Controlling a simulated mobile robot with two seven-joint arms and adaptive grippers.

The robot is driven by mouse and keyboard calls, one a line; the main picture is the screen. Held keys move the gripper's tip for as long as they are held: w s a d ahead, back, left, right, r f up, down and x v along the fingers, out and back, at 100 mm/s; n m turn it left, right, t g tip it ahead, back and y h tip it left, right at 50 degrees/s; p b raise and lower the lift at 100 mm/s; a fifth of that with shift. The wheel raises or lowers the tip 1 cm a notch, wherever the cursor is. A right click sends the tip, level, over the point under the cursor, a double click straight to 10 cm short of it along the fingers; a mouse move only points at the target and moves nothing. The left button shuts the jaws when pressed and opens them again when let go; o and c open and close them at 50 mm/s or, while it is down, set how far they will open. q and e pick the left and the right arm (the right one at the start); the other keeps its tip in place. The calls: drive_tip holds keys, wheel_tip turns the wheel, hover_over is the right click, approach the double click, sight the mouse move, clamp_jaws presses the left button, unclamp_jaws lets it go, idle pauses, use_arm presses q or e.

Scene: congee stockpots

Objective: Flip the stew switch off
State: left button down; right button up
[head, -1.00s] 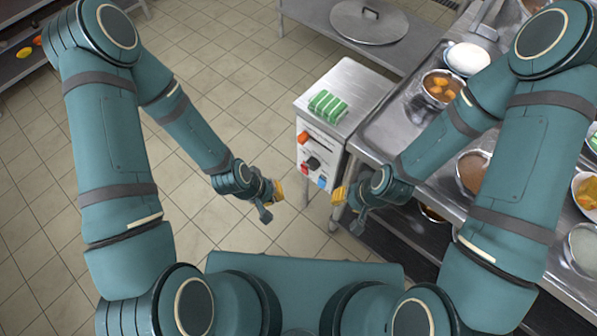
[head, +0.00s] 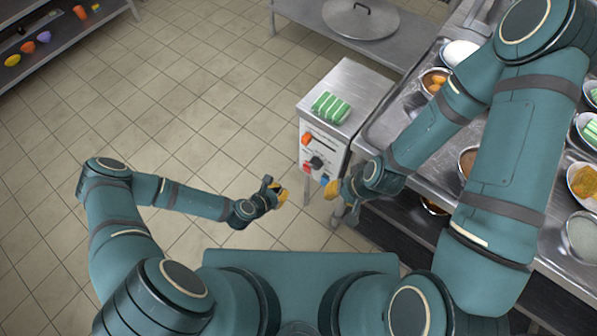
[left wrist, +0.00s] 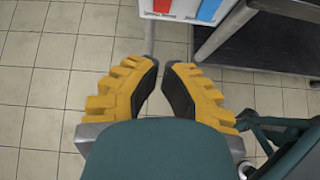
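A white-fronted control box (head: 319,136) stands beside the steel counter. Its front carries an orange switch (head: 306,139), a black knob (head: 317,162), a red switch (head: 307,167) and a blue switch (head: 325,180). The labels are too small to tell which is stew. The red (left wrist: 162,6) and blue (left wrist: 208,10) switches show at the top edge of the left wrist view. My left gripper (head: 282,194) is left of and below the panel, apart from it, empty, with its yellow fingertips (left wrist: 162,64) almost together. My right gripper (head: 332,190) is close to the blue switch; its fingers are unclear.
A green-and-white striped block (head: 330,107) lies on top of the box. The counter (head: 377,133) at the right holds several bowls. A lid (head: 361,18) lies on the back table. A shelf (head: 60,38) with colourful items is at upper left. The floor (head: 190,110) is clear.

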use_arm(q)
drive_tip(key=shift+w+f+n, duration=0.1)
drive_tip(key=shift+n, duration=0.2)
drive_tip(key=b, duration=0.3)
approach(305, 170)
drive_tip(key=shift+x, duration=3.25)
drive_tip(key=shift+f, duration=0.1)
